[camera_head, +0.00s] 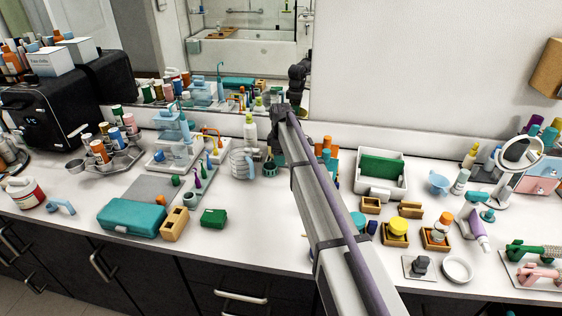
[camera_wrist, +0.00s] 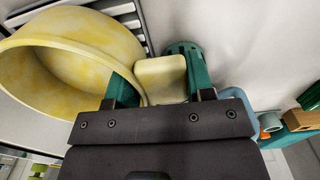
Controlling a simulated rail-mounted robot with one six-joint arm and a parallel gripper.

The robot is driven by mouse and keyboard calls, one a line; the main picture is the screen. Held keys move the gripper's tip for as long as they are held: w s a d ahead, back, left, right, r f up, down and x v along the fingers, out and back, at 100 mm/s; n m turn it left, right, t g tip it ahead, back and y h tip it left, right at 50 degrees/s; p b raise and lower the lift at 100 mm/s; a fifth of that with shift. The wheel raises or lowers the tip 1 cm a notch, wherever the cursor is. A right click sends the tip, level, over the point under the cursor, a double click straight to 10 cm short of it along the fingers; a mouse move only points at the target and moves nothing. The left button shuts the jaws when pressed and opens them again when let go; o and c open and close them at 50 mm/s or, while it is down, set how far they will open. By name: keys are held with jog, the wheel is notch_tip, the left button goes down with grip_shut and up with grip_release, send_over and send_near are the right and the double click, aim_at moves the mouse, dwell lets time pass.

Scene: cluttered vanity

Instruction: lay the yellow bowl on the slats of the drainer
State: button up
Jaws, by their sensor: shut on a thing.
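In the wrist view the yellow bowl (camera_wrist: 95,45) fills the upper left, tilted, with its hollow facing the camera. My gripper (camera_wrist: 160,82) has its two green fingers on either side of a yellow tab at the bowl's edge and is shut on it. The dark slats of the drainer (camera_wrist: 128,14) show behind the bowl at the top, partly covered by it. I cannot tell whether the bowl touches them. In the head view my arm hides the gripper and bowl, and I cannot make out the drainer.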

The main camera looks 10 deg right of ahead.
jog(key=shift+f, duration=0.2)
jog(key=o, duration=1.1)
jog(key=shift+r, duration=0.1)
notch_tip(320, 180, up, 13)
jog(key=p, duration=1.2)
jog(key=s+d+m, duration=0.1)
jog(key=s+m, duration=0.3)
jog(key=s, duration=0.9)
jog(key=s+d+m, duration=0.1)
jog(key=s+m, duration=0.4)
jog(key=s, duration=0.8)
jog(key=s+d+m, duration=0.1)
jog(key=s+m, duration=0.4)
jog(key=s, duration=0.8)
jog(key=shift+s+f, duration=0.2)
jog(key=shift+f, duration=0.2)
